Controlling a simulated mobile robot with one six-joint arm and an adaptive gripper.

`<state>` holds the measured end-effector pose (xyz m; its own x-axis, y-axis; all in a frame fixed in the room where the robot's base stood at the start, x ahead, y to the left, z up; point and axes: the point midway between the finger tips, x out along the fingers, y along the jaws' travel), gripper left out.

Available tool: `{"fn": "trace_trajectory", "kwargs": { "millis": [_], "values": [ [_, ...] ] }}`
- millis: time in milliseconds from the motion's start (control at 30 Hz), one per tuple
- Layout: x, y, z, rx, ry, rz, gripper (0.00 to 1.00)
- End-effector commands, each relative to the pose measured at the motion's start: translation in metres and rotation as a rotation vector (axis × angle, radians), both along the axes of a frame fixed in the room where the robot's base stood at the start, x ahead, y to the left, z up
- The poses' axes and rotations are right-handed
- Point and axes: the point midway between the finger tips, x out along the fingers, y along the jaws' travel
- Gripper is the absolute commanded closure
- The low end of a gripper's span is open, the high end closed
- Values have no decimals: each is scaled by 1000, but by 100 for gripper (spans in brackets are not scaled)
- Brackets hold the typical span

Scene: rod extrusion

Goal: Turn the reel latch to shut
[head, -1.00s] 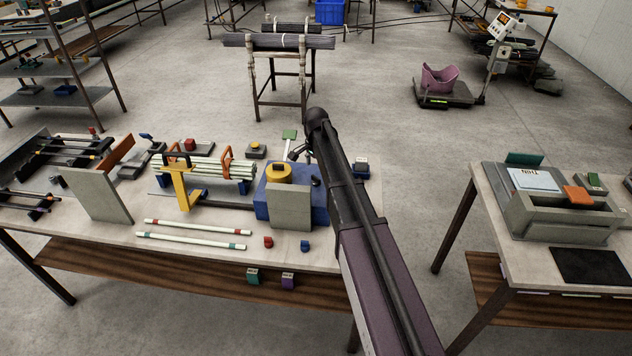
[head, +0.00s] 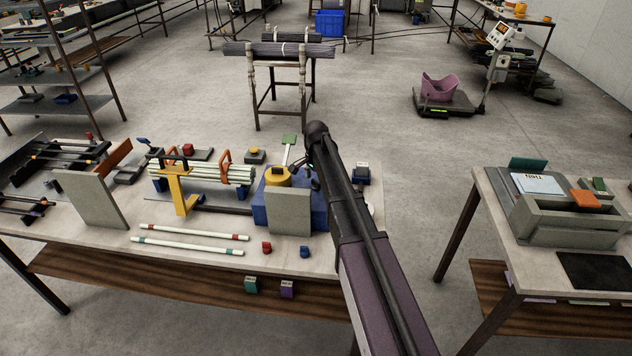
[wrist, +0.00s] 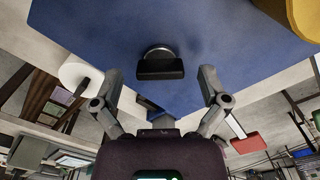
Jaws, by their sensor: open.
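The blue reel block (head: 262,212) stands on the workbench with a yellow round reel (head: 277,177) on top. In the wrist view the blue face (wrist: 215,30) fills the upper middle, and part of the yellow reel (wrist: 305,15) shows at the top right. The reel latch (wrist: 160,69), a black bar on a silver round base, sits on the blue face, its bar level across the picture. My gripper (wrist: 161,78) is open and empty, with the latch lined up between its fingertips; contact is not visible. In the head view my arm mostly hides the gripper.
A grey upright panel (head: 289,213) stands before the blue block. A rod bundle (head: 205,174) in a yellow-framed holder is to its left. Open floor separates the right table (head: 500,205).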

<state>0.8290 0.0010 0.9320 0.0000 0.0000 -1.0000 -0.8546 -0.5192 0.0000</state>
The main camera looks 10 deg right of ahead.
Motion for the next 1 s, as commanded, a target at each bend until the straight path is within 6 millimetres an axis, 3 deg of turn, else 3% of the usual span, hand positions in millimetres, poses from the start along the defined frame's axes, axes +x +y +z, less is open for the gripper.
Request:
{"fn": "trace_trajectory", "kwargs": {
  "millis": [33, 300, 667, 1000],
  "values": [
    [0, 0, 0, 0, 0, 0, 6],
    [0, 0, 0, 0, 0, 0, 86],
    [0, 0, 0, -1, 1, 22, 88],
    [-1, 0, 0, 0, 1, 181, 88]
  ]
}}
